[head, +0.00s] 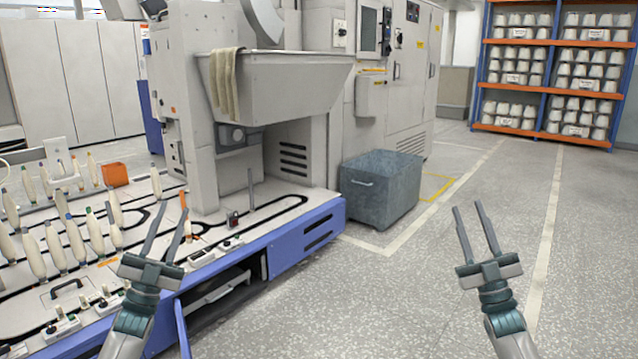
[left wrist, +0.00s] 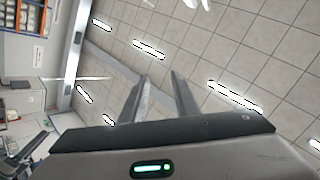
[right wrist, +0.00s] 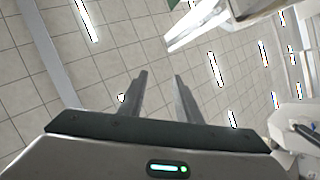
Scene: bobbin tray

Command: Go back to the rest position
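My left gripper (head: 168,238) is raised in front of the bobbin machine at the lower left of the head view. Its two fingers are apart with nothing between them, and they also show apart in the left wrist view (left wrist: 156,92). My right gripper (head: 472,226) is raised over the open floor at the lower right of the head view. Its fingers are apart and empty, as the right wrist view (right wrist: 160,88) also shows. Both grippers point upward, and both wrist views look toward the tiled ceiling.
The machine bed (head: 90,290) with several upright bobbins (head: 55,245) lies at left. An orange box (head: 115,174) sits on it. A grey bin (head: 380,192) stands on the floor beside the machine. A shelf (head: 545,131) of cones stands far right. The floor at right is clear.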

